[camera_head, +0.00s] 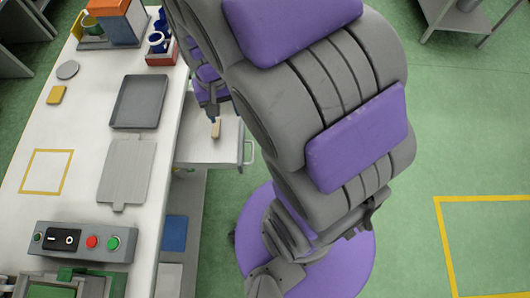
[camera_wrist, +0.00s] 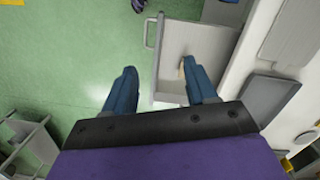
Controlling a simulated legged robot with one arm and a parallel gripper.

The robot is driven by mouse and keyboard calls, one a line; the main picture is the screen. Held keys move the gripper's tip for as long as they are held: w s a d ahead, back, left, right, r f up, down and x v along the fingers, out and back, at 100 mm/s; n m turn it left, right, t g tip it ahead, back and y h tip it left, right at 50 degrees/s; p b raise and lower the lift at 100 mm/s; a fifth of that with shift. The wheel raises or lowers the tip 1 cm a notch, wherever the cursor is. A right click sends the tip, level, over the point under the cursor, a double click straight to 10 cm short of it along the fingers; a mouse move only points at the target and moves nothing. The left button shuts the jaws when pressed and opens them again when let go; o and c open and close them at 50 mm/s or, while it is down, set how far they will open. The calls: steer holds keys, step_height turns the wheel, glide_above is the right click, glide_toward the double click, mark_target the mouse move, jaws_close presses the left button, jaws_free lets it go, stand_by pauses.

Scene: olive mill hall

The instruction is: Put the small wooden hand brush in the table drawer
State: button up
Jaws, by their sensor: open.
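The table drawer (camera_head: 190,153) is pulled out from the right side of the white table; it also shows in the wrist view (camera_wrist: 205,45). The small wooden hand brush (camera_head: 216,129) appears tan and narrow, over the drawer's inside just below my gripper (camera_head: 212,112). In the wrist view the brush (camera_wrist: 182,68) is partly hidden by the right finger. I cannot tell whether it touches that finger or rests fully on the drawer floor. My gripper (camera_wrist: 159,67) has its two blue fingers wide apart, with nothing clasped between them.
The white table (camera_head: 85,125) holds a dark tray (camera_head: 139,101), a grey board (camera_head: 127,172), a yellow block (camera_head: 57,95), a grey disc (camera_head: 68,70) and a button box (camera_head: 80,242). The drawer's handle (camera_head: 248,152) sticks out rightward. Green floor to the right is mostly clear.

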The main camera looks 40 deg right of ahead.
steer(key=s+r+n, duration=0.2)
steer(key=s+r, duration=0.1)
steer(key=s, duration=0.6)
steer(key=s+r+n, duration=0.1)
steer(key=s+r, duration=0.2)
steer(key=s, duration=0.6)
steer(key=shift+s+r+n+g, duration=0.3)
steer(key=shift+s+n+g, duration=0.05)
steer(key=shift+n+g, duration=0.05)
steer(key=shift+d, duration=0.1)
